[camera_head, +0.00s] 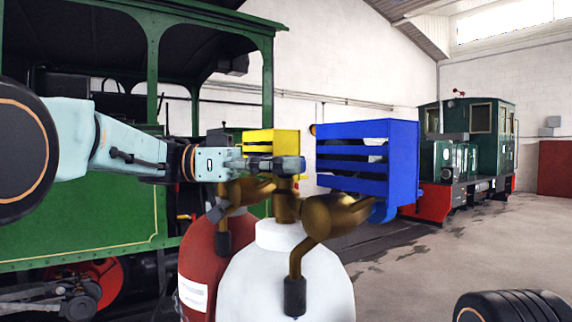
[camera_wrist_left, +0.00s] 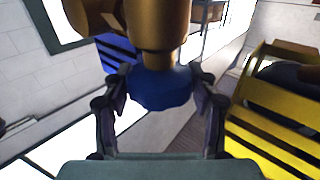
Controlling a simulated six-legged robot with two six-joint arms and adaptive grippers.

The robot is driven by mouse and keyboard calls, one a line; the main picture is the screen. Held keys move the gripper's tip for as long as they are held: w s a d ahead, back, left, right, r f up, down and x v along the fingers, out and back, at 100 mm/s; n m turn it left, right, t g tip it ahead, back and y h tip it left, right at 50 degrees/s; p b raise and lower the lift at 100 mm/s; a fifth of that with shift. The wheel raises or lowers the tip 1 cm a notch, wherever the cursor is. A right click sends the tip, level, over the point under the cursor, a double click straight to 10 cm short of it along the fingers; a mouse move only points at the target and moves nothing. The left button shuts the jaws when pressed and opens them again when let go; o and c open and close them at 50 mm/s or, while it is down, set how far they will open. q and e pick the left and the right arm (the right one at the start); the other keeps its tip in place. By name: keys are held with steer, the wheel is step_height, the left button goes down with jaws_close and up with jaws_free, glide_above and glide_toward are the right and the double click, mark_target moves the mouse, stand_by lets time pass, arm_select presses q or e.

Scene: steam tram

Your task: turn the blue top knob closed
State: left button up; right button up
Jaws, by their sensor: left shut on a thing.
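My left gripper (camera_head: 290,164) reaches in from the left to the top of the brass valve (camera_head: 330,215) on a white gas cylinder (camera_head: 285,275). In the left wrist view, the two fingers of the gripper (camera_wrist_left: 160,80) are shut on the blue top knob (camera_wrist_left: 160,90), one on each side. The brass valve body (camera_wrist_left: 150,25) shows just beyond the knob. My right gripper is out of view.
A red cylinder (camera_head: 198,262) with a brass valve stands beside the white one. A blue slatted box (camera_head: 367,155) is close to the right of the gripper, a yellow one (camera_head: 272,138) behind it. A green locomotive (camera_head: 75,215) fills the left; the floor at right is open.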

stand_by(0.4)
arm_select(q)
steer(key=o, duration=0.9)
steer(key=shift+a, duration=0.1)
steer(key=a, duration=0.4)
steer(key=w+a, duration=0.1)
steer(key=a, duration=0.2)
steer(key=w+a, duration=0.1)
steer(key=a, duration=0.3)
steer(key=shift+a, duration=0.3)
